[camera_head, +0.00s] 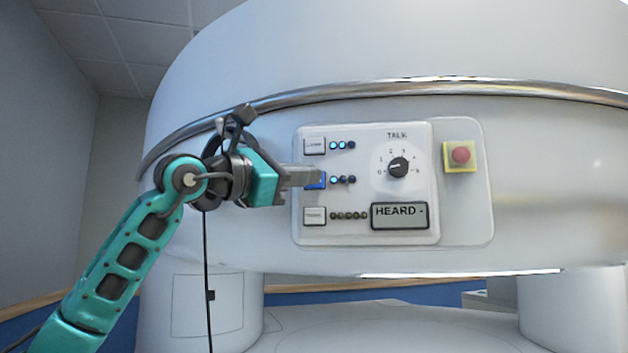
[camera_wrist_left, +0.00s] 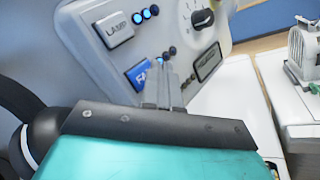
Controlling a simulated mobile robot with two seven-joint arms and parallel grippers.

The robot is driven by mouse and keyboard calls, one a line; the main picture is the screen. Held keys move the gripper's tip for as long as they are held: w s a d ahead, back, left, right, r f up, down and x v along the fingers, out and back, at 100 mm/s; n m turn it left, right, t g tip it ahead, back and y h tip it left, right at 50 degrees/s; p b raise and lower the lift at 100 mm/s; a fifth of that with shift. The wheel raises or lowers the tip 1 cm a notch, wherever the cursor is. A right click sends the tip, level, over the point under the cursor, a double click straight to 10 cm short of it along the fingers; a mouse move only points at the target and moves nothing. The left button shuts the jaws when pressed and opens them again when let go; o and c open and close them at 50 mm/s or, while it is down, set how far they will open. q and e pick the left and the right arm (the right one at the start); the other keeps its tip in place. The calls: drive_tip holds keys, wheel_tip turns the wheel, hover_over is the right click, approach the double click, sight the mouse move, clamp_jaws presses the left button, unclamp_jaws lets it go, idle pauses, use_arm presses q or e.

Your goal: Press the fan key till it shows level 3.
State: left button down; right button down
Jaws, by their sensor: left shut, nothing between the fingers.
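The fan key (camera_head: 321,183) is blue and sits in the middle row at the left of the white control panel (camera_head: 350,225). It also shows in the left wrist view as a blue key (camera_wrist_left: 137,75), its label partly hidden by my fingers. My left gripper (camera_head: 312,175) is shut and empty, with its fingertips at the fan key; I cannot tell whether they touch it. The fan lights (camera_head: 342,180) are right of the key: the first is lit blue, the others look dark. My right gripper is not in view.
The lamp key (camera_head: 314,146) is above, with two lights lit. A third key (camera_head: 314,216) is below, with dark lights. A talk dial (camera_head: 398,167), a display reading HEARD (camera_head: 399,215) and a red stop button (camera_head: 460,155) are further right.

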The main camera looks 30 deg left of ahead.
use_arm(q)
drive_tip(key=shift+w, duration=0.15)
drive_tip(key=shift+w+a+p, duration=0.15)
drive_tip(key=shift+w+p, duration=0.15)
drive_tip(key=shift+w+a+p, duration=0.25)
drive_tip(key=shift+w+p, duration=0.15)
drive_tip(key=shift+w, duration=0.05)
idle(0.8)
idle(0.4)
drive_tip(key=shift+s+d+b, duration=0.35)
drive_tip(key=shift+s+b, duration=0.05)
drive_tip(key=shift+s, duration=0.45)
